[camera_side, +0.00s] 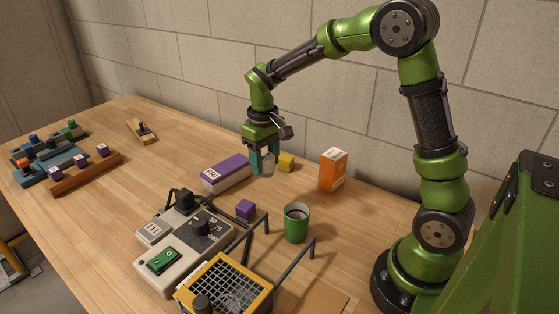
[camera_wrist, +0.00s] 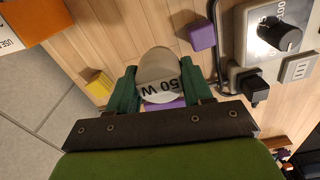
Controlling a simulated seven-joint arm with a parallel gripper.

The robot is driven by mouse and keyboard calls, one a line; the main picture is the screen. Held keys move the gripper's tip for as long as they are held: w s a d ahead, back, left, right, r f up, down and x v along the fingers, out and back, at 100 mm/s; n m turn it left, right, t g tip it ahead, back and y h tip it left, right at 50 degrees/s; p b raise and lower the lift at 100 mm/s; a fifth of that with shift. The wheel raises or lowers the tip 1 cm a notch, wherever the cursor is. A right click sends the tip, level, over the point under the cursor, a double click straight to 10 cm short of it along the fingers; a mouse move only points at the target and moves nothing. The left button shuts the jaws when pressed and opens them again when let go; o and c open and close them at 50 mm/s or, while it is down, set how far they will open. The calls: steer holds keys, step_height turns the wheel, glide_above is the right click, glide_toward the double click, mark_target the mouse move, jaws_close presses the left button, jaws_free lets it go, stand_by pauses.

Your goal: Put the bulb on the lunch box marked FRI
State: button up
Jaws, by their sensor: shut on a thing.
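A pale bulb marked "50 W" (camera_wrist: 158,68) is between the two green fingers of my gripper (camera_wrist: 159,80), which is shut on it. In the side view the bulb (camera_side: 267,169) shows as a pale shape at the fingertips of my gripper (camera_side: 264,160). The purple lunch box (camera_side: 232,170) has a white label that appears to read FRI. It lies on the table just left of my gripper in the side view. In the wrist view a strip of purple (camera_wrist: 165,105), likely this box, shows behind the bulb; the rest is hidden.
A yellow block (camera_side: 286,162) and an orange carton (camera_side: 333,170) stand to the right of my gripper. A purple cube (camera_side: 245,209), a green cup (camera_side: 296,222), a dial unit (camera_side: 185,235) with cords and a yellow-framed grille (camera_side: 226,283) are nearer the camera. Table space left of the box is clear.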

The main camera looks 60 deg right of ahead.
steer(key=w, duration=0.8)
steer(key=w+d+f, duration=0.1)
steer(key=w, duration=0.3)
steer(key=shift+w+d+f, duration=0.1)
steer(key=shift+w, duration=0.15)
steer(key=shift+w+f, duration=0.1)
steer(key=shift+f, duration=1.65)
steer(key=shift+f, duration=0.15)
steer(key=o, duration=1.1)
